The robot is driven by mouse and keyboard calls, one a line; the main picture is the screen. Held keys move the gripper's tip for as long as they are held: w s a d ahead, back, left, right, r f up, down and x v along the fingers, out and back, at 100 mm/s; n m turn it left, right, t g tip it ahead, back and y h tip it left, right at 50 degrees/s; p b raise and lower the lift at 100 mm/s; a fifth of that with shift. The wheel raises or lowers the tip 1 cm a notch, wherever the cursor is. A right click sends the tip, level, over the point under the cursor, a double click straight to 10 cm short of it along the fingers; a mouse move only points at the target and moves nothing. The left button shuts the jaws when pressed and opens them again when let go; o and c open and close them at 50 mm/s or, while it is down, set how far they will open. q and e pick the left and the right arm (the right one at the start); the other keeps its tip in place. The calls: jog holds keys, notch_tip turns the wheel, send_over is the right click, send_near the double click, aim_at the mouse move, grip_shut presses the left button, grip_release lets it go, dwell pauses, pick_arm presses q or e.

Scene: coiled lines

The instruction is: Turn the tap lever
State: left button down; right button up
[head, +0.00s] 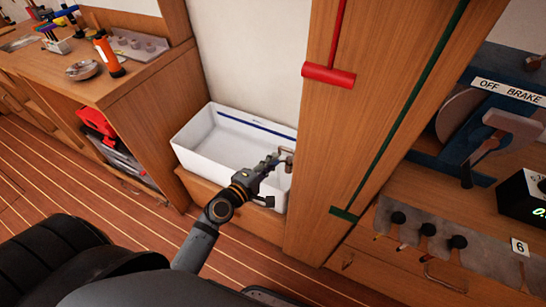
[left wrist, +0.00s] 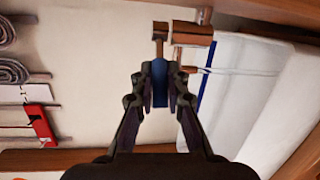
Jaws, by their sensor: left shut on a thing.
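The tap (head: 288,153) stands at the right end of the white sink (head: 187,147), close to the wooden panel. In the left wrist view the tap (left wrist: 193,34) is copper-brown, with a short stem and a blue lever (left wrist: 160,84) hanging from it. My left gripper (head: 272,160) is over the right end of the sink. In the left wrist view the gripper (left wrist: 160,72) is shut on the blue lever, one finger on each side. The fingers partly hide the lever. My right gripper is not in view.
A wooden panel (head: 318,130) with a red T-shaped bar (head: 329,75) rises right of the sink. A counter (head: 110,85) with an orange bottle (head: 108,55) is at left. A brake unit (head: 470,110) and several hanging tools are at right. Striped floor (head: 60,185) is clear.

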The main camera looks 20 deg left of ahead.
pick_arm(q)
jog(key=shift+s+d+n+y+p, duration=0.2)
jog(key=shift+n+y+p, duration=0.1)
jog(key=shift+n+y, duration=0.3)
jog(key=c, duration=1.3)
grip_release()
jog(key=shift+c, duration=0.2)
jog(key=v, duration=0.7)
jog(key=shift+s, duration=0.35)
jog(key=shift+f, duration=0.1)
